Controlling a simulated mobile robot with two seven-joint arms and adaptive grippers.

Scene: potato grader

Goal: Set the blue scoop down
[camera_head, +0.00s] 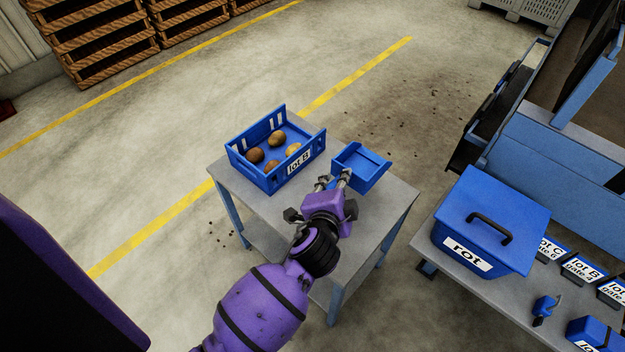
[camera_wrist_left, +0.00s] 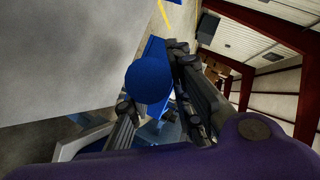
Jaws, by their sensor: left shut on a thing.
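The blue scoop (camera_head: 361,166) is at the far right part of the small grey table (camera_head: 386,214). My left gripper (camera_head: 334,181) is shut on the scoop, at its near left side. In the left wrist view the rounded blue end of the scoop's handle (camera_wrist_left: 149,80) shows between the fingers of my left gripper (camera_wrist_left: 160,112). I cannot tell whether the scoop touches the table top or hangs a little above it. My right gripper is not in view.
A blue crate marked lot B (camera_head: 297,171) with several potatoes stands on the table, left of the scoop. A blue box marked rot (camera_head: 500,212) stands on a grey bench at the right. The table's near right part is clear.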

